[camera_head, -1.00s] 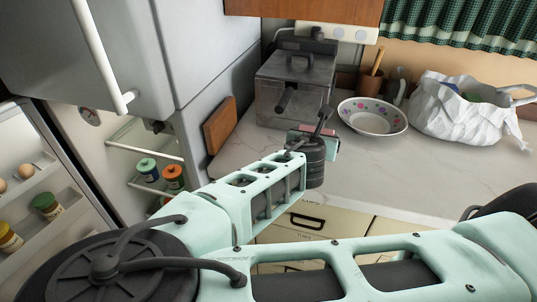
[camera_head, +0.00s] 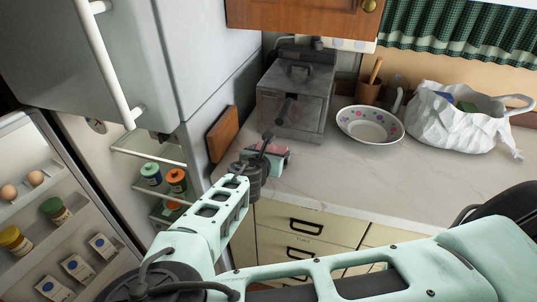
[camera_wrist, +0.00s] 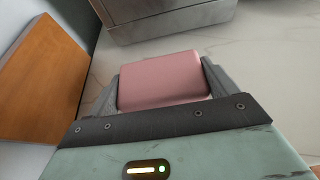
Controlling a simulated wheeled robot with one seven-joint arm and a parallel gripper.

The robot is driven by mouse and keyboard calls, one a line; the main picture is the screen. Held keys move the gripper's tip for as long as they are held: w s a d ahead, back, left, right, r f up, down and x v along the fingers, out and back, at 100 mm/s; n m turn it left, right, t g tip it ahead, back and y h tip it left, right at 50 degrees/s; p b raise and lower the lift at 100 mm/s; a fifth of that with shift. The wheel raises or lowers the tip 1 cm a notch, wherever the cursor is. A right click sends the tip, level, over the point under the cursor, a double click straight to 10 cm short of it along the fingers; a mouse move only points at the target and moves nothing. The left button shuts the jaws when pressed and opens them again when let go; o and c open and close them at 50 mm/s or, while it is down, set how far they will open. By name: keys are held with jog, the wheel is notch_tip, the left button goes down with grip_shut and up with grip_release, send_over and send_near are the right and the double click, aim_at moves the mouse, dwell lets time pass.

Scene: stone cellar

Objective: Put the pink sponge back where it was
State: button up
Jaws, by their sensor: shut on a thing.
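The pink sponge (camera_wrist: 162,80) sits between the two fingers of my gripper (camera_wrist: 160,92) in the wrist view. The fingers are shut on its left and right sides. In the head view my gripper (camera_head: 268,160) is over the left end of the counter, in front of the grey metal box. Only a small part of the sponge (camera_head: 276,149) shows there, behind my dark wrist. I cannot tell whether the sponge touches the counter.
The metal box (camera_head: 293,100) stands just beyond the gripper. A wooden board (camera_head: 222,136) leans at the left, by the fridge. A flowered bowl (camera_head: 370,126) and a white bag (camera_head: 455,125) stand to the right. The counter (camera_head: 345,185) is clear in front of them.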

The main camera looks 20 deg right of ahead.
jog(key=shift+w+a+f+p, duration=0.1)
jog(key=shift+f+p, duration=0.2)
jog(key=shift+f, duration=0.5)
jog(key=o, duration=0.9)
jog(key=shift+f, duration=0.1)
jog(key=shift+c, duration=0.2)
jog(key=shift+r, duration=0.25)
jog(key=b+v, duration=0.2)
jog(key=v, duration=0.4)
jog(key=shift+a+f, duration=0.1)
jog(key=shift+a, duration=0.05)
jog(key=shift+s+a+r, duration=0.25)
jog(key=shift+s+r, duration=0.1)
jog(key=shift+s, duration=0.2)
jog(key=shift+s, duration=0.1)
